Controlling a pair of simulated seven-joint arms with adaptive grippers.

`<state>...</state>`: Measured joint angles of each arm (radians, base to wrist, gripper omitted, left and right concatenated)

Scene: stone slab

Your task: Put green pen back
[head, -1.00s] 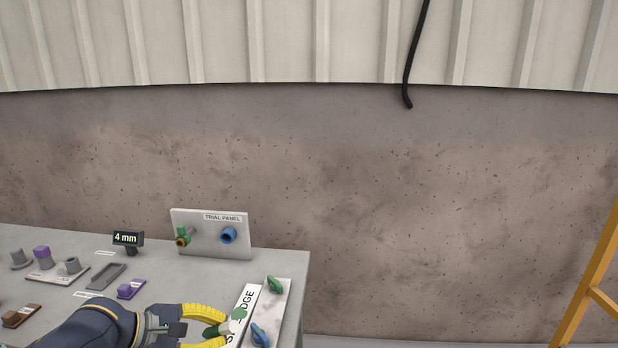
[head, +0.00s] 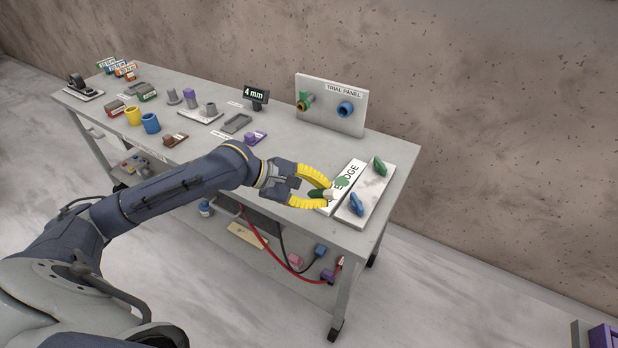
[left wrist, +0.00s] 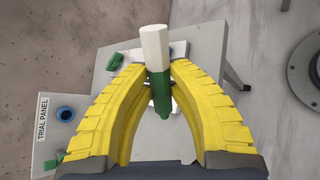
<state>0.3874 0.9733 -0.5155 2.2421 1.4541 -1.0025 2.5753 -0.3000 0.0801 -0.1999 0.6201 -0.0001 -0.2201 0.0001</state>
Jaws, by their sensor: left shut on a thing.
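The green pen (head: 319,194), with a dark green part and a white end, is between the yellow fingers of my left gripper (head: 326,193). In the left wrist view, the pen (left wrist: 156,60) stands lengthwise between the fingertips (left wrist: 159,82), white end toward the top. My left gripper is shut on it, over the right part of the bench near a white strip (head: 353,171) lettered "EDGE", partly hidden by the gripper. A green round spot (head: 342,182) shows beside the pen. I cannot tell whether the pen touches the strip. My right gripper is out of view.
A pale slab (head: 371,188) with a green piece (head: 380,166) and a blue piece (head: 356,204) lies at the bench's right end. The upright trial panel (head: 331,107) stands behind. A "4 mm" display (head: 256,94) and several small parts occupy the left.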

